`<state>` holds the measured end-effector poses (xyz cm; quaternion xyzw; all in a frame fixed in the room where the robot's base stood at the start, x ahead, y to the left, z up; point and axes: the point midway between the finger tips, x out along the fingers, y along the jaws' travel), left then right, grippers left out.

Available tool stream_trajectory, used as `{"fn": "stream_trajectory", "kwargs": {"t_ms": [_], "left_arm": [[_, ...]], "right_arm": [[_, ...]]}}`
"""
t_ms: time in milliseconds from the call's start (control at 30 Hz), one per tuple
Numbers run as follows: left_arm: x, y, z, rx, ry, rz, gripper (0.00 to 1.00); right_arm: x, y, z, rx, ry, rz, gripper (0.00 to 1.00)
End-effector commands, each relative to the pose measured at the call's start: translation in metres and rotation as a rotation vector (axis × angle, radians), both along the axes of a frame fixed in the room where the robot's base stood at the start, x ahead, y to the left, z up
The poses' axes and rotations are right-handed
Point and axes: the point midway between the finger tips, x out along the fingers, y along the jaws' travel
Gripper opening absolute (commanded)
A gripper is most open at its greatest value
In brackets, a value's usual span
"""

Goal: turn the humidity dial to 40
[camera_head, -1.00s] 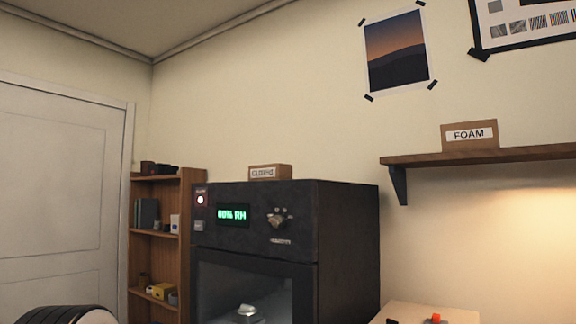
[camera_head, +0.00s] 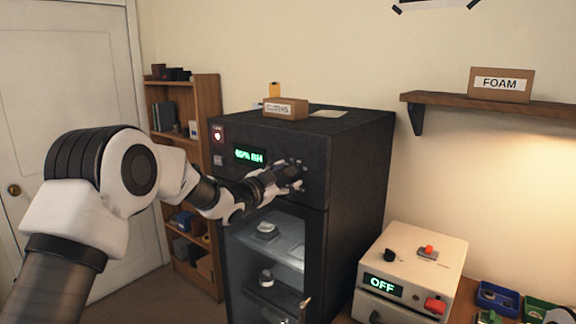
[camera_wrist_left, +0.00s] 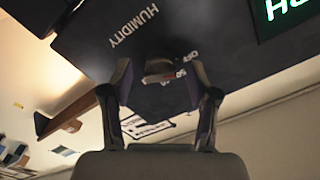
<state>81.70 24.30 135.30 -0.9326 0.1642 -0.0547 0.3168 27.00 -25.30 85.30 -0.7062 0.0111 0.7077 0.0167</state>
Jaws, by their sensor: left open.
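The humidity dial (camera_wrist_left: 158,72) is on the dark front panel of the cabinet (camera_head: 350,160), beside printed numbers and the word HUMIDITY in the left wrist view. In the head view my left gripper (camera_head: 290,176) hides the dial. The gripper is open, and in the left wrist view its fingers (camera_wrist_left: 160,84) stand on either side of the dial. I cannot tell whether they touch it. The green display (camera_head: 249,155) shows a value in % RH, too blurred to read surely.
A CLOTHS box (camera_head: 286,108) lies on top of the cabinet. Below the panel is a glass door (camera_head: 268,250) with items behind it. A cream box reading OFF (camera_head: 425,262) stands to the right, near small trays (camera_head: 497,297). A bookcase (camera_head: 207,100) stands at the left.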

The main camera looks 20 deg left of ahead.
Motion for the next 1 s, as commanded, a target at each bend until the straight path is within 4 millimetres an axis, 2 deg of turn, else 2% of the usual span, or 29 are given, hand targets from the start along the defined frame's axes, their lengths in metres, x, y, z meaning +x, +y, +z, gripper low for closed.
{"fn": "stream_trajectory", "kwargs": {"t_ms": [100, 300, 333, 400, 500, 767, 1000], "left_arm": [[0.009, -0.004, 0.001, -0.001, 0.001, -0.001, 0.60], [0.010, -0.004, -0.001, -0.001, 0.000, 0.000, 0.60], [0.010, -0.004, -0.001, -0.001, 0.000, 0.000, 0.56], [0.010, -0.004, -0.001, -0.001, 0.000, 0.000, 0.31], [0.010, -0.004, -0.001, -0.001, 0.000, 0.000, 0.02], [0.010, -0.004, -0.001, 0.005, -0.003, -0.001, 0.02], [0.010, -0.004, -0.003, 0.069, -0.027, 0.000, 0.02]], "right_arm": [[0.000, 0.000, 0.007, 0.000, 0.000, 0.000, 0.74], [0.000, 0.000, 0.005, 0.000, 0.000, 0.000, 0.74], [0.000, 0.000, 0.005, 0.000, 0.000, 0.000, 0.74], [0.000, 0.000, 0.005, 0.000, 0.000, 0.000, 0.74], [0.000, 0.000, 0.005, 0.000, 0.000, 0.000, 0.74], [0.000, 0.000, 0.003, 0.000, 0.000, 0.000, 0.74], [0.000, 0.000, -0.011, 0.000, 0.000, 0.000, 0.74]]}}
